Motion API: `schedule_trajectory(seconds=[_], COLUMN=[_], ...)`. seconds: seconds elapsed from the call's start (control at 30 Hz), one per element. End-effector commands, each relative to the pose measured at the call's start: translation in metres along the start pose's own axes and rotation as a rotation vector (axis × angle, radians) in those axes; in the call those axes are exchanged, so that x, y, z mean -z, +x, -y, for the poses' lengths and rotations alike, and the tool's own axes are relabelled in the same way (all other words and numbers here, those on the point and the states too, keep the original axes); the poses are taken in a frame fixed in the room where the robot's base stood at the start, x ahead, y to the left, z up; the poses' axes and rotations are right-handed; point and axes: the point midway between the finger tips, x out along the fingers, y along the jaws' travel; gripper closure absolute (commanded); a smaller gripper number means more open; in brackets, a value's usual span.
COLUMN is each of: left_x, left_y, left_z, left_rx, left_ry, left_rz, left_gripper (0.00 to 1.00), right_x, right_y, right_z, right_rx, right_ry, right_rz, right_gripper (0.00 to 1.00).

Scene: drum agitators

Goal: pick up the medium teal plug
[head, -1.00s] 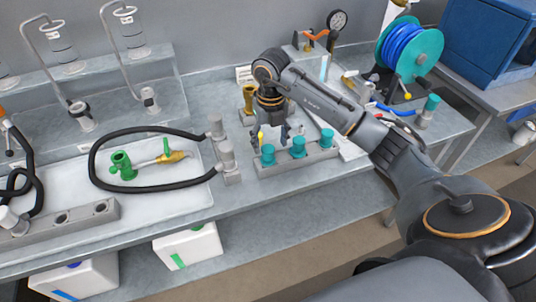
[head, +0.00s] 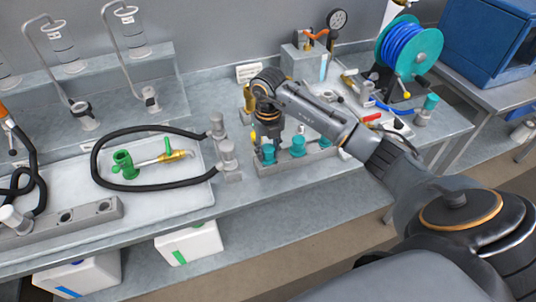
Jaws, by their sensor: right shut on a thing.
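Three teal plugs stand in a row in a grey block (head: 290,163) on the bench in the head view. My right gripper (head: 268,148) points down over the left plug (head: 268,156) and is shut on it. The plug's upper part is partly hidden by the fingers. It appears to be still in the block. The middle plug (head: 298,146) and the right plug (head: 326,138) stand to the right of my gripper, free of it. The size differences between the plugs are hard to tell. My left gripper is out of view.
A yellow item is close behind my right gripper. Grey cylindrical fittings (head: 228,155) stand left of the block, with a black hose (head: 95,165) attached. A blue hose reel (head: 408,48) stands at the back right. Bench in front of the block is clear.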

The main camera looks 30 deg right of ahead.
Motion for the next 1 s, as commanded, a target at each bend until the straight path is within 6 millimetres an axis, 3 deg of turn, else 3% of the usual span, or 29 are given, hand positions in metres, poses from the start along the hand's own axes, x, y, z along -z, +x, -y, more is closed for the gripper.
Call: schedule_trajectory(seconds=[0.27,0.47,0.77,1.0], left_x=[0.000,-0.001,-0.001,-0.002], left_y=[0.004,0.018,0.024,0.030], left_z=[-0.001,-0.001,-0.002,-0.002], left_rx=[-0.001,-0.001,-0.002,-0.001], left_ry=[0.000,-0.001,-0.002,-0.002], left_rz=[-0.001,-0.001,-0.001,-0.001], left_gripper=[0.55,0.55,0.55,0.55], right_x=[-0.001,-0.002,0.015,0.034], right_y=[-0.004,-0.026,-0.095,-0.116], right_z=[0.000,0.000,-0.048,-0.103], right_rx=[0.000,0.000,0.000,0.000], right_ry=[0.000,-0.001,-0.005,-0.005], right_rz=[0.003,0.006,0.010,0.004], right_gripper=[0.98,0.98,0.98,0.98])
